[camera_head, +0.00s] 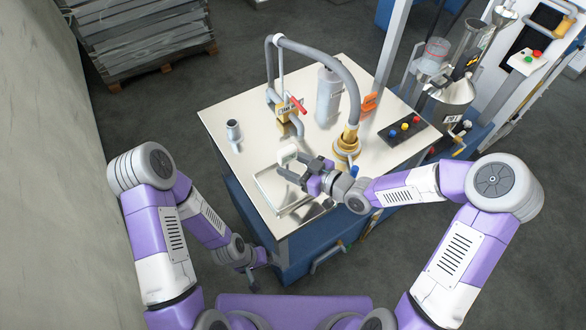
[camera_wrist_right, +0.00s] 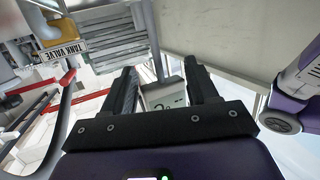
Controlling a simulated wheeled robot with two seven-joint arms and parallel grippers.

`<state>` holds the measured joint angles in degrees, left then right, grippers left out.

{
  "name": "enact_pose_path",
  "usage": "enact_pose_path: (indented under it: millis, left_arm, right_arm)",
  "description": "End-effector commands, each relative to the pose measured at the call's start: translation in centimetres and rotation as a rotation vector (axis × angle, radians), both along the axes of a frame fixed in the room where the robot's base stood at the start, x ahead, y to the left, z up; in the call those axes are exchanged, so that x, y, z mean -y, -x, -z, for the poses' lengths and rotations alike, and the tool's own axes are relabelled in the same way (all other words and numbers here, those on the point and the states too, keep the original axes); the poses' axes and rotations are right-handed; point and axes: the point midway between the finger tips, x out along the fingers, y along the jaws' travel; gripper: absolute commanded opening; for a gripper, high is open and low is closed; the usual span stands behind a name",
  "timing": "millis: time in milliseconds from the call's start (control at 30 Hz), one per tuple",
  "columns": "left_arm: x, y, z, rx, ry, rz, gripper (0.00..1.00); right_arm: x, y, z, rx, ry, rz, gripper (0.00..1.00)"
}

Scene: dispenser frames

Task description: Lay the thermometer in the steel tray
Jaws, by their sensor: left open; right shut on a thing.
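The thermometer (camera_head: 287,154) is a small white block at the tip of my right gripper (camera_head: 291,172), above the far part of the steel tray. In the right wrist view the thermometer (camera_wrist_right: 163,95), with a grey display, sits between the two dark fingers of my gripper (camera_wrist_right: 160,80), which is shut on it. The steel tray (camera_head: 268,198) is a shallow rectangle near the front left of the steel table; my right gripper hides part of it. My left gripper (camera_head: 259,264) is open and low beside the table's front, away from the tray.
The steel table (camera_head: 222,115) holds a grey cup (camera_head: 233,131), a grey cylinder (camera_head: 328,95), a hose (camera_head: 320,47) with a red-handled valve (camera_head: 297,105), and a black button panel (camera_head: 407,130). Its left part is mostly clear. Steel vessels (camera_head: 447,100) stand at right.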

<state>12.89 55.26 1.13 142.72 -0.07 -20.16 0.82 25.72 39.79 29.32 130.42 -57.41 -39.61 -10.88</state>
Motion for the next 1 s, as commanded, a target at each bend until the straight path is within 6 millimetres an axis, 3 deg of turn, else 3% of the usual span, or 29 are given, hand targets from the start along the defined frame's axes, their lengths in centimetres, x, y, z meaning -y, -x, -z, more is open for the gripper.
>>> enact_pose_path:
  millis: [100,467,500,667,1000]
  left_arm:
    - [0.00,0.00,0.47,0.000,0.000,0.000,0.89]
    - [0.00,-0.01,0.87,0.000,0.000,0.000,0.89]
    - [0.00,-0.01,0.90,0.000,0.000,0.000,0.89]
    - [0.00,-0.02,0.77,0.000,0.000,0.000,0.89]
    - [0.00,-0.01,0.50,0.000,0.000,0.000,0.89]
  right_arm:
    - [-0.04,-0.01,1.53,-0.001,-0.002,0.000,0.23]
    - [-0.01,-0.01,1.89,0.001,0.000,0.000,0.23]
    - [-0.01,0.01,1.95,0.001,0.001,0.000,0.60]
    - [-0.01,0.01,1.81,0.000,0.000,0.000,0.84]
    - [-0.01,0.00,1.54,0.000,0.000,0.000,0.84]
